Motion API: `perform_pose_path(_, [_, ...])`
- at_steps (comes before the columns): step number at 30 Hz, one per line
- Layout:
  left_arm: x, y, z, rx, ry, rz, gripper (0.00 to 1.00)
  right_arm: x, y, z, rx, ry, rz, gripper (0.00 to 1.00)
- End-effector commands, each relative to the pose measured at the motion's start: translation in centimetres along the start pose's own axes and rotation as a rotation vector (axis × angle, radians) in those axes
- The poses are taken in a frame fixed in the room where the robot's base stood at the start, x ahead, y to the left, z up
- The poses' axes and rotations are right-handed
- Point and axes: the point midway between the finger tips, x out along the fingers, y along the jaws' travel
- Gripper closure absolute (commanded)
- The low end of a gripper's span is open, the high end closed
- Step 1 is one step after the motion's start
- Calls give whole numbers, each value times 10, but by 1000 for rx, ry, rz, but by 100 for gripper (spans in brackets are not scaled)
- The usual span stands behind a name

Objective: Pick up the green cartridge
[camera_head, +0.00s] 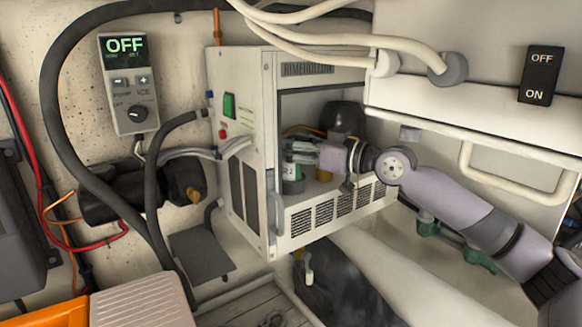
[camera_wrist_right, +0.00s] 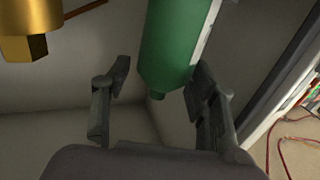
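The green cartridge (camera_head: 292,186), with a pale label, stands inside the open white cabinet (camera_head: 299,245) in the head view, partly hidden by my right gripper (camera_head: 303,152). My right arm reaches into the cabinet from the right. In the right wrist view, the cartridge (camera_wrist_right: 178,45) hangs down into the space between the spread fingers of my right gripper (camera_wrist_right: 160,70). Its narrow lower tip shows. It lies close to the right finger, and a clear gap separates it from the left finger. Whether the right finger touches it, I cannot tell. My left gripper is not in view.
A brass fitting (camera_wrist_right: 22,35) is at the upper left in the wrist view. A dark round vessel (camera_head: 343,118) sits deeper in the cabinet. Pale hoses (camera_head: 330,38) cross above it. A control panel reading OFF (camera_head: 127,84) and black hoses are to its left.

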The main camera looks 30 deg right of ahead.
Motion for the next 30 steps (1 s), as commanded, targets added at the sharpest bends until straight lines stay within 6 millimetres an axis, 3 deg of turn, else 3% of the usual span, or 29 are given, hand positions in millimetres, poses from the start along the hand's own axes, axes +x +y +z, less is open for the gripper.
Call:
perform_pose_path(22, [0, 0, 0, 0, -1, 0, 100, 0, 0, 0, 0, 0, 0, 99])
perform_pose_path(30, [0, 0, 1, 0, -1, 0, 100, 0, 0, -1, 0, 1, 0, 100])
